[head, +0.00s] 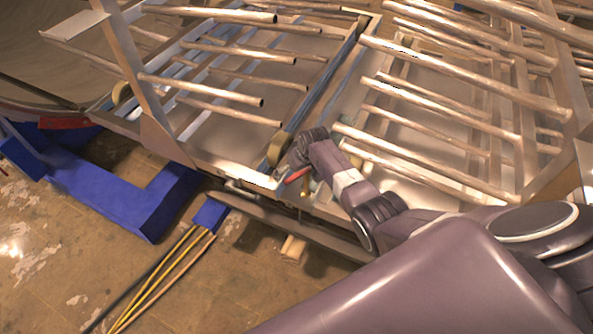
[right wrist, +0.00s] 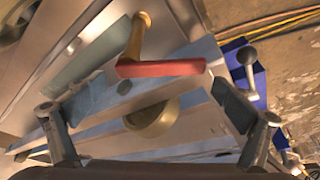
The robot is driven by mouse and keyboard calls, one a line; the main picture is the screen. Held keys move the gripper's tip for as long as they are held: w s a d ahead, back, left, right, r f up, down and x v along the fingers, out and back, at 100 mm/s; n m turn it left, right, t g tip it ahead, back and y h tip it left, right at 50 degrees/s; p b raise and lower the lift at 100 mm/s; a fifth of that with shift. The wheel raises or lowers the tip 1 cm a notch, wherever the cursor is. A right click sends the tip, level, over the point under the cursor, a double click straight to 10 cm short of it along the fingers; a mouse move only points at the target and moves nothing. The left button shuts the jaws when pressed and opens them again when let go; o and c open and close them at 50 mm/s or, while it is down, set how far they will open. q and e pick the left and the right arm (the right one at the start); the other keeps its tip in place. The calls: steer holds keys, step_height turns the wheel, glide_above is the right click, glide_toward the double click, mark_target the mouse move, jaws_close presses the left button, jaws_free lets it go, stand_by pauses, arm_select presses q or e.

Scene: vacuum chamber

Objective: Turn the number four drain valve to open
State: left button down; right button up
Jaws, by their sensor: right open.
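A valve with a red lever handle (right wrist: 160,68) and a brass stem (right wrist: 138,36) shows at the upper middle of the right wrist view. No number is readable on it. In the head view a small red part of the handle (head: 297,175) shows beside my right gripper (head: 300,158), at the frame's front edge. In the right wrist view my right gripper (right wrist: 160,100) is open and empty, its fingers spread wide to either side. The handle lies beyond and between the fingers, apparently untouched. The gripper and arm partly hide the valve in the head view. My left gripper is not in view.
A brass roller (right wrist: 152,118) lies close to the handle, between the fingers in the picture. Racks of long metal tubes (head: 440,65) surround the arm. A blue metal frame (head: 130,195) and yellow cables (head: 165,275) are at the left. Bare floor (head: 40,265) is at lower left.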

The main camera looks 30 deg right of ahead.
steer(key=shift+r, duration=0.1)
steer(key=shift+r, duration=0.15)
steer(key=shift+s+r, duration=0.1)
steer(key=shift+r, duration=0.15)
steer(key=s, duration=1.2)
steer(key=shift+s+r, duration=0.1)
